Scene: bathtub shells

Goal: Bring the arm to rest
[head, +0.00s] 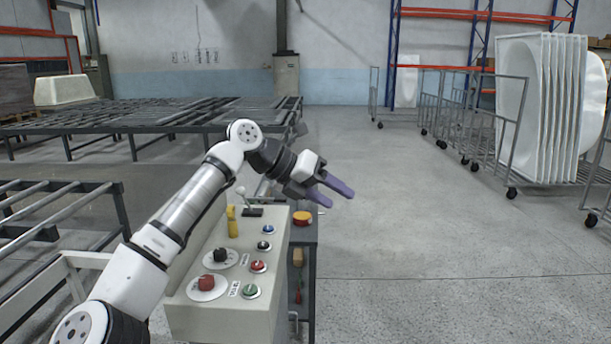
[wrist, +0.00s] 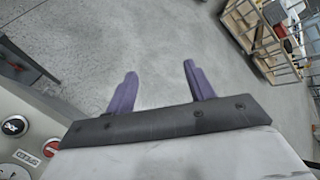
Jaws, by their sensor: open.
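My gripper (head: 334,190) shows in the head view with its two purple fingers apart and nothing between them. It is raised in the air above and to the right of the control box, pointing right and slightly down. In the wrist view the same open gripper (wrist: 158,88) has only bare concrete floor behind its fingers. My arm reaches up from the lower left, bends at the elbow and comes down to the gripper.
The control box (head: 190,319) has red, green, blue and black knobs and a joystick (head: 247,205). A dark side shelf beside it holds an orange round object (head: 302,218). Metal roller tables (head: 150,115) stand left. White tub shells (head: 545,105) stand in a cart at right. Floor between is clear.

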